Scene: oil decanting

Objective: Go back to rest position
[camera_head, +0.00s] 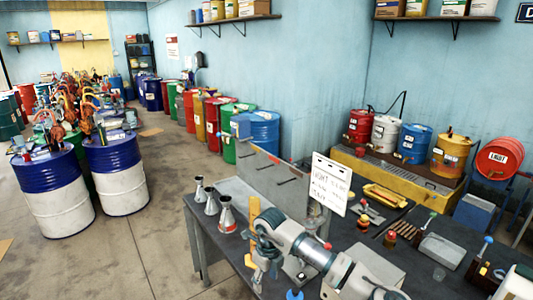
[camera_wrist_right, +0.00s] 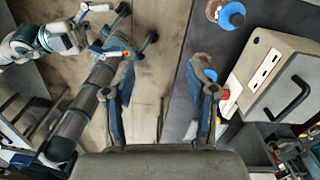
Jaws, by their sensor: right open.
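My right gripper (camera_head: 264,262) is over the near left part of the dark workbench (camera_head: 450,257) in the head view, its arm coming in from the bottom right. In the right wrist view its two fingers (camera_wrist_right: 163,92) stand well apart with nothing between them, so it is open and empty. Concrete floor and a grey bench strip show beyond the fingers. A yellow upright piece (camera_head: 254,213) shows just behind the gripper in the head view. My left gripper does not show in the head view.
Metal funnels (camera_head: 226,216) stand at the bench's left edge. A whiteboard sign (camera_head: 330,184) stands behind my right arm. Small tools and bottles lie to the right. Several small drums (camera_head: 414,143) stand at the back. The floor (camera_head: 150,240) left of the bench is clear.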

